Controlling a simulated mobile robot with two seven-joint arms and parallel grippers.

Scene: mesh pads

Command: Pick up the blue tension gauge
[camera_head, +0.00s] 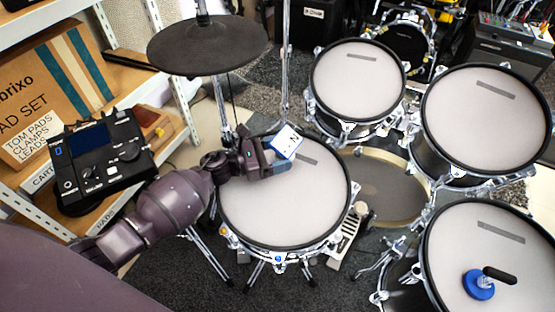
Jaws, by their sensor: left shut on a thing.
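My left gripper (276,158) is over the grey mesh pad of the middle drum (290,206), near its upper left edge. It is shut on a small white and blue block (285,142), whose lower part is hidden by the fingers. A round blue disc (479,284) with a black handle lies on the pad of the lower right drum (455,245), far from my left gripper. I cannot tell for sure which of these two is the blue tension gauge. My right gripper is not in view.
A black cymbal pad (207,43) on a stand rises behind my left gripper. A black drum module (101,160) and a cardboard box (45,85) are at the shelf on the left. More drum pads (358,80), (485,118) stand to the right.

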